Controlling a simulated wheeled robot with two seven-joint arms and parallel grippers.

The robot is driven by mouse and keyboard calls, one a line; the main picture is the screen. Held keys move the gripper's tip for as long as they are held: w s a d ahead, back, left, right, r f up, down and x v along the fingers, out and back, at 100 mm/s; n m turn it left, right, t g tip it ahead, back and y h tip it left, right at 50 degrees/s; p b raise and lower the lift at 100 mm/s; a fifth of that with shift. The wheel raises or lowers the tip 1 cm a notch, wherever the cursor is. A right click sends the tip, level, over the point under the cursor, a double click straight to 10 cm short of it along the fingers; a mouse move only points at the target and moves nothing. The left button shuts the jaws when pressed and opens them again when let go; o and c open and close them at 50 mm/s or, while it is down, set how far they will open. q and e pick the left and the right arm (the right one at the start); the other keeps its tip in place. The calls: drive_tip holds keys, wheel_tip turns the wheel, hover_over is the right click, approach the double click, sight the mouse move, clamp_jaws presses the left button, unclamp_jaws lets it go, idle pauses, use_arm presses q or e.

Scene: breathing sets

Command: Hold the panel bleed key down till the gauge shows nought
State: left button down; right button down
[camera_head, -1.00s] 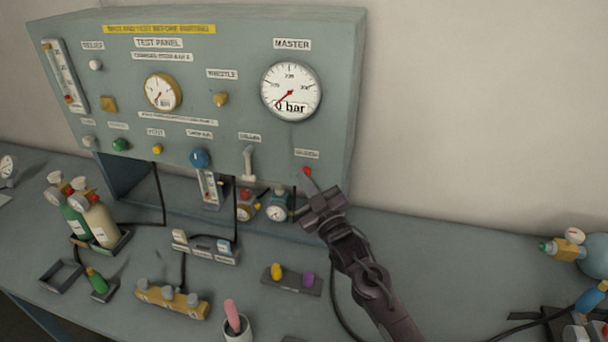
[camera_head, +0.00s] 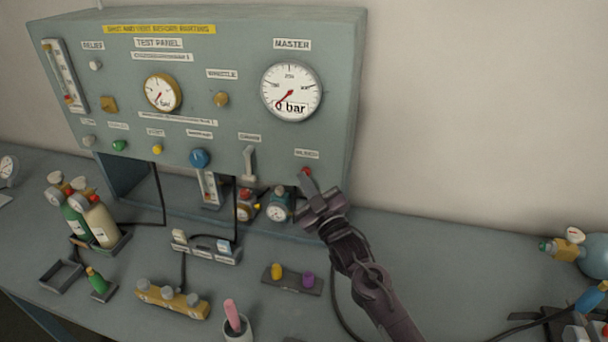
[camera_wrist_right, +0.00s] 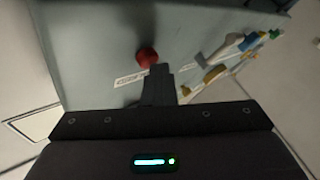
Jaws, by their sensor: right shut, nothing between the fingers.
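The test panel (camera_head: 330,150) stands at the back of the bench. Its red bleed key (camera_head: 306,170) is at the lower right, under a small label. The master gauge (camera_head: 291,91) above it reads 0 bar, with its needle pointing down and left. My right gripper (camera_head: 308,179) is shut and empty, its fingertips at the red key; I cannot tell whether they press it. In the right wrist view the red key (camera_wrist_right: 148,57) shows just beyond the shut fingers (camera_wrist_right: 158,82). My left gripper is not in view.
A lever (camera_head: 249,160) and a blue knob (camera_head: 200,158) sit left of the key. Below are small regulators (camera_head: 278,205), two cylinders (camera_head: 98,220) in a tray and a yellow manifold (camera_head: 172,299).

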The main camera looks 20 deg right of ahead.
drive_tip(key=shift+s+a+f+p, duration=0.1)
drive_tip(key=shift+s+a+p, duration=0.25)
drive_tip(key=shift+s, duration=0.35)
drive_tip(key=shift+a, duration=0.15)
drive_tip(key=s+a, duration=0.1)
drive_tip(key=s+a+p, duration=0.1)
drive_tip(key=s, duration=0.2)
drive_tip(key=shift+s+a+p, duration=0.1)
drive_tip(key=shift+a+p, duration=0.25)
drive_tip(key=shift+a, duration=0.05)
drive_tip(key=shift+f, duration=0.1)
